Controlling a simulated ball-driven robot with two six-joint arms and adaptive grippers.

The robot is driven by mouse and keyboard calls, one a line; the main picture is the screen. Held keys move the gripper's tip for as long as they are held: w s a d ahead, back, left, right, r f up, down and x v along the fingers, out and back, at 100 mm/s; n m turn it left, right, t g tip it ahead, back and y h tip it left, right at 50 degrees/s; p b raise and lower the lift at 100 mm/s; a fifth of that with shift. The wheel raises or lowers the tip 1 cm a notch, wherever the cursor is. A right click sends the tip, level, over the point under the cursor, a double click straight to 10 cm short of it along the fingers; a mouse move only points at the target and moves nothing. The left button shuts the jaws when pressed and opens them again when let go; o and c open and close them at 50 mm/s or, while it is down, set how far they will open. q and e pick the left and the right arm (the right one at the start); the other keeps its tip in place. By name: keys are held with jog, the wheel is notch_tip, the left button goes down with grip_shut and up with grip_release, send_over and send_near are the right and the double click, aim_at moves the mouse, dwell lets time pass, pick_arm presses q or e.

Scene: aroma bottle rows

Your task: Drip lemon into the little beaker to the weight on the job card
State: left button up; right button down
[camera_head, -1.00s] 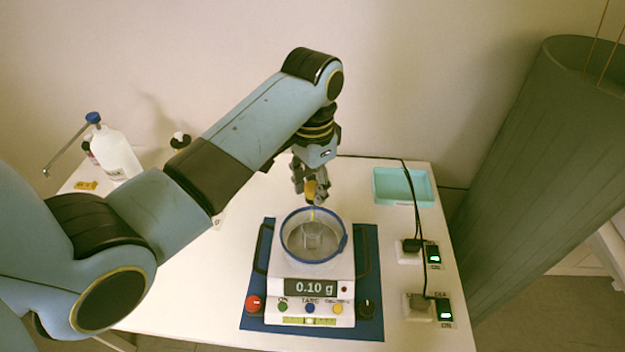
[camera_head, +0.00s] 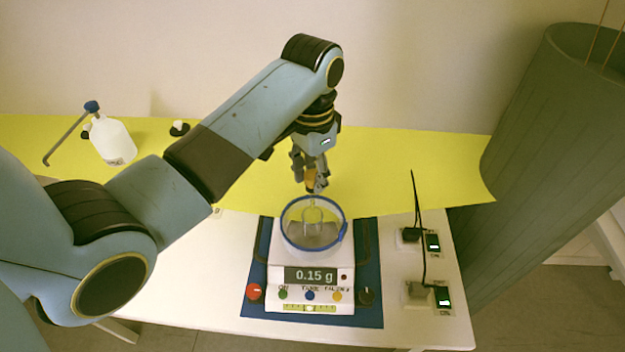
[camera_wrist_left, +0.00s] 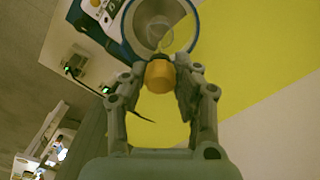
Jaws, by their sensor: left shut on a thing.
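My left gripper (camera_head: 312,184) is shut on the orange-yellow bulb (camera_wrist_left: 160,76) of a dropper. It holds the dropper upright above the balance pan, and the tip is too small to make out. Below stands the little clear glass beaker (camera_head: 312,218), inside a round blue-rimmed guard (camera_head: 287,228) on the white balance (camera_head: 310,262). The balance display (camera_head: 315,276) reads 0.15 g. In the wrist view the beaker (camera_wrist_left: 158,32) shows just beyond the bulb. No job card can be made out. My right gripper is out of view.
A yellow sheet (camera_head: 420,170) spans the back of the table behind the balance. A white wash bottle (camera_head: 112,142) and a dark-capped bottle (camera_head: 180,128) show at the left. Two switch boxes with cables (camera_head: 433,242) are at the right.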

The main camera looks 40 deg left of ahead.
pick_arm(q)
jog(key=shift+r, duration=0.15)
notch_tip(320, 180, up, 2)
jog(key=shift+p, duration=0.5)
jog(key=shift+r, duration=0.9)
dwell(1.7)
